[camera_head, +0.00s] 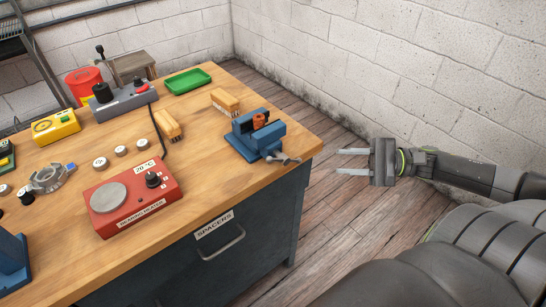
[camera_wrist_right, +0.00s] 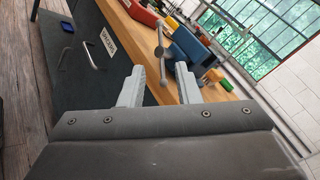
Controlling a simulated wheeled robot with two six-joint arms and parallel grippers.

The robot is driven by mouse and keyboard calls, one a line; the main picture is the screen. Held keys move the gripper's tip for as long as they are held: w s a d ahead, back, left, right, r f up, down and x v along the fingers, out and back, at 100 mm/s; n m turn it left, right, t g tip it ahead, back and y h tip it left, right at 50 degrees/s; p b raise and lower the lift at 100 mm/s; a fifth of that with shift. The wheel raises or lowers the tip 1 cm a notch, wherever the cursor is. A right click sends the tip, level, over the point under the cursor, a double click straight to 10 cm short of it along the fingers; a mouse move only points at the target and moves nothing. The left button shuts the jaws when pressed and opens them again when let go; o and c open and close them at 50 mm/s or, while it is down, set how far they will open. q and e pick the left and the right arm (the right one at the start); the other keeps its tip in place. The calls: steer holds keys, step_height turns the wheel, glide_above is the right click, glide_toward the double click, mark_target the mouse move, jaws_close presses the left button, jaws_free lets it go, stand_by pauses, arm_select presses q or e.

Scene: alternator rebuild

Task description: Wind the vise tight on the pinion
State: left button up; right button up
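The blue vise (camera_head: 246,143) stands on the right front corner of the bench. An orange-brown part, apparently the pinion (camera_head: 261,121), sits upright between its jaws; I cannot tell whether both jaws touch it. The vise's grey bar handle (camera_head: 284,159) is at its front, by the bench edge. My right gripper (camera_head: 340,161) is open and empty, off the bench to the right of the handle, fingers pointing at it. In the right wrist view, the handle (camera_wrist_right: 159,42) and vise (camera_wrist_right: 190,45) lie beyond the open fingertips (camera_wrist_right: 160,76). My left gripper is not in view.
The wooden bench (camera_head: 206,158) has a dark drawer front (camera_head: 255,240) marked SPACERS. Open floor lies between bench and white wall (camera_head: 400,70).

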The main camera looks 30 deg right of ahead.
steer(key=b, duration=0.2)
glide_toward(278, 160)
steer(key=x, duration=0.9)
steer(key=shift+r, duration=0.1)
steer(key=shift+x, duration=0.8)
jaws_close()
